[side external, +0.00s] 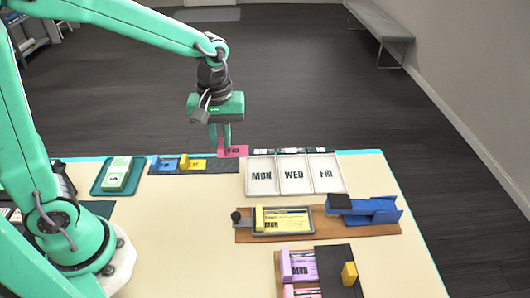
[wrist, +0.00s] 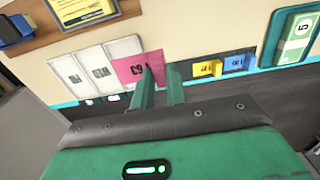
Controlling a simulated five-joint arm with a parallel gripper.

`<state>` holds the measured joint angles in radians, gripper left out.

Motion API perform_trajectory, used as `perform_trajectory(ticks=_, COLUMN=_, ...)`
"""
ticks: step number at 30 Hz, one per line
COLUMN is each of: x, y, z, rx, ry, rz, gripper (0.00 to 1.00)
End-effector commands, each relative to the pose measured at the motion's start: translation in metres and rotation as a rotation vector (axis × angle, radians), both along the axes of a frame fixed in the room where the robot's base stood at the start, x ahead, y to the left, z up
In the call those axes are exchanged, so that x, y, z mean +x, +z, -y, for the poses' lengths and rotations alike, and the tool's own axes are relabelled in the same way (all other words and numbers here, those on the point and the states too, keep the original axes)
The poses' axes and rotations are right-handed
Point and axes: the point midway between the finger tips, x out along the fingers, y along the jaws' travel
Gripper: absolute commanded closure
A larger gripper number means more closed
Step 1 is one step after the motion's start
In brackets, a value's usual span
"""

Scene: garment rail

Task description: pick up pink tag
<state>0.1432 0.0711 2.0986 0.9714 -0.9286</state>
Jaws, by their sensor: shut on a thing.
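The pink tag (side external: 234,151) is a flat pink card with dark print, at the far edge of the table, left of the MON tray. My gripper (side external: 222,142) points down with its fingers at the tag's left end and is shut on it. In the wrist view the pink tag (wrist: 132,68) shows beside the white trays, with the fingers of my gripper (wrist: 160,74) at its edge; one finger overlaps the tag. I cannot tell how far the tag is above the table.
White trays marked MON (side external: 262,190), WED (side external: 293,188) and FRI (side external: 326,186) stand right of the tag. Blue and yellow tags (side external: 183,163) lie on a dark strip to the left. A green holder (side external: 118,176), a wooden board (side external: 375,229) and purple tags (side external: 299,267) are nearby. The table's middle is clear.

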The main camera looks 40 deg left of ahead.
Motion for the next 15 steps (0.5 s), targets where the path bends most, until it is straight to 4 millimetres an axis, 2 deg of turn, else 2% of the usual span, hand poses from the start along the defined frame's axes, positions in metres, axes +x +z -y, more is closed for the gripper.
perform_trajectory(ticks=15, x=0.0, y=0.017, z=0.0, rx=0.0, ry=0.0, rz=0.0, gripper=1.0)
